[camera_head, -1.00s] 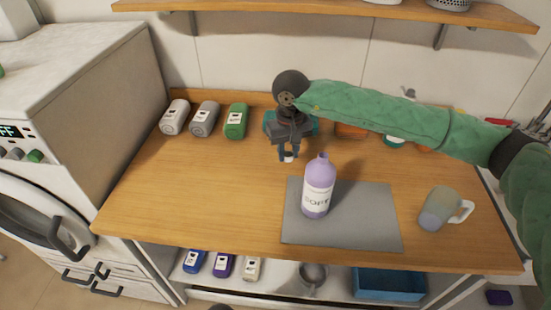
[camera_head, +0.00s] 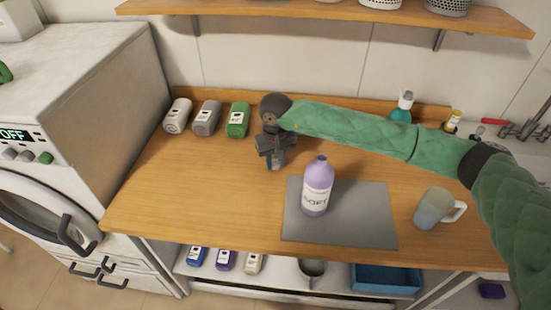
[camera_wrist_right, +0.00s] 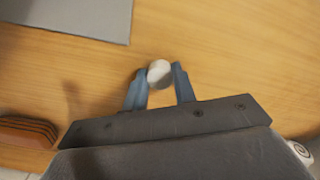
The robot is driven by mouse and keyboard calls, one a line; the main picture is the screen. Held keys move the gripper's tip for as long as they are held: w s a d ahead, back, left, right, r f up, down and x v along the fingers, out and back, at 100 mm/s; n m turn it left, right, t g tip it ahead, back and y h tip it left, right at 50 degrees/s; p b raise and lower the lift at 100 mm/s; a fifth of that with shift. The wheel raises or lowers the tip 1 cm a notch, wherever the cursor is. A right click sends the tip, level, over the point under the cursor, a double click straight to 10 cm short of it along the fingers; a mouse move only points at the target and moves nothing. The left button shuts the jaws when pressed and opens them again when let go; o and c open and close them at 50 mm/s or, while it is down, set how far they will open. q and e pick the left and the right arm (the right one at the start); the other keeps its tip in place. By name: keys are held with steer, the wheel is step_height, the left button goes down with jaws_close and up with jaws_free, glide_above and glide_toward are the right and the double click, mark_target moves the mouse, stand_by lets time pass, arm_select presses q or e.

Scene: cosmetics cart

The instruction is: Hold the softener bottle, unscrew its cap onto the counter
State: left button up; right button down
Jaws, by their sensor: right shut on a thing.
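The lavender softener bottle (camera_head: 317,187) stands upright and uncapped on the grey mat (camera_head: 360,226). My right gripper (camera_head: 276,166) is behind and left of the bottle, low over the wooden counter. In the right wrist view, the white cap (camera_wrist_right: 159,73) sits between the fingertips of my right gripper (camera_wrist_right: 160,84), which is shut on it. I cannot tell whether the cap touches the counter. The cap is hard to make out in the head view. My left gripper is not in view.
A measuring cup (camera_head: 434,207) stands right of the mat. A spray bottle (camera_head: 403,107) stands at the back right. The counter's left part is clear.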

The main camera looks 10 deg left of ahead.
steer(key=shift+f, duration=0.25)
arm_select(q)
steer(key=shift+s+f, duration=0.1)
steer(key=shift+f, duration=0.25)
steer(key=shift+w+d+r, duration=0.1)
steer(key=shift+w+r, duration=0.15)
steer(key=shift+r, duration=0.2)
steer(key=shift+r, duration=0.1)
arm_select(e)
steer(key=shift+f, duration=0.1)
steer(key=c, duration=1.3)
jaws_free()
steer(key=shift+o, duration=0.9)
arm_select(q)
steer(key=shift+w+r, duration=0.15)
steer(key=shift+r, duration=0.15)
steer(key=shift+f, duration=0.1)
